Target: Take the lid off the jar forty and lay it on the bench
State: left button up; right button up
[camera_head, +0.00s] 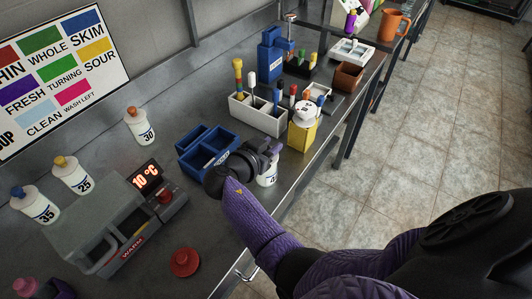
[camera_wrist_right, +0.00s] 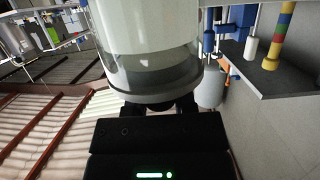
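A white jar (camera_head: 267,178) stands near the bench's front edge. Its label is partly hidden, so I cannot read its number. My right gripper (camera_head: 262,158) is at this jar's upper part and hides much of its top. In the right wrist view a large pale cylinder with a clear lower rim (camera_wrist_right: 150,50) fills the space ahead of the gripper (camera_wrist_right: 158,107). I cannot tell whether the fingers press on it. Other white jars read 30 (camera_head: 141,129), 25 (camera_head: 75,178) and 35 (camera_head: 37,208). No label reading 40 is legible. My left gripper is not recognisable in view.
A warmer (camera_head: 112,235) with a 10 °C display stands at left. A red knobbed disc (camera_head: 185,262) lies on the bench. Blue bins (camera_head: 207,143), a white rack (camera_head: 255,117) and a yellow box (camera_head: 300,137) stand behind the gripper. Bare bench lies left of the bins.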

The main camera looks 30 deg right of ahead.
grip_shut()
